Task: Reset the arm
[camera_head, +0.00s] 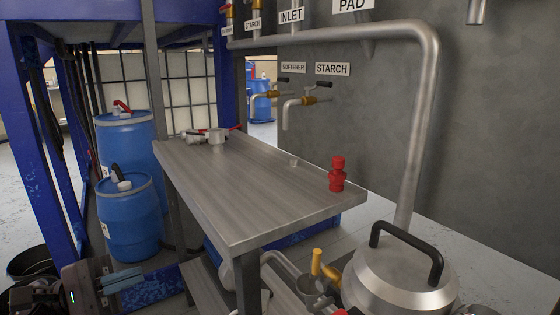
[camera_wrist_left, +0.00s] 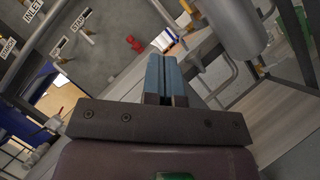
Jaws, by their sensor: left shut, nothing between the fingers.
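My left gripper (camera_head: 122,280) is low at the left of the head view, in front of the blue drums and apart from them. Its blue-grey fingers also show in the left wrist view (camera_wrist_left: 165,75), pressed together with nothing between them. My right gripper does not show in the head view.
A steel table (camera_head: 235,185) stands in the middle with a red fitting (camera_head: 337,174) and a grey valve part (camera_head: 216,136) on it. Blue drums (camera_head: 131,217) stand left of it, beside a blue frame (camera_head: 17,90). A lidded steel vessel (camera_head: 398,275) is at the lower right. A grey pipe (camera_head: 415,130) runs along the wall.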

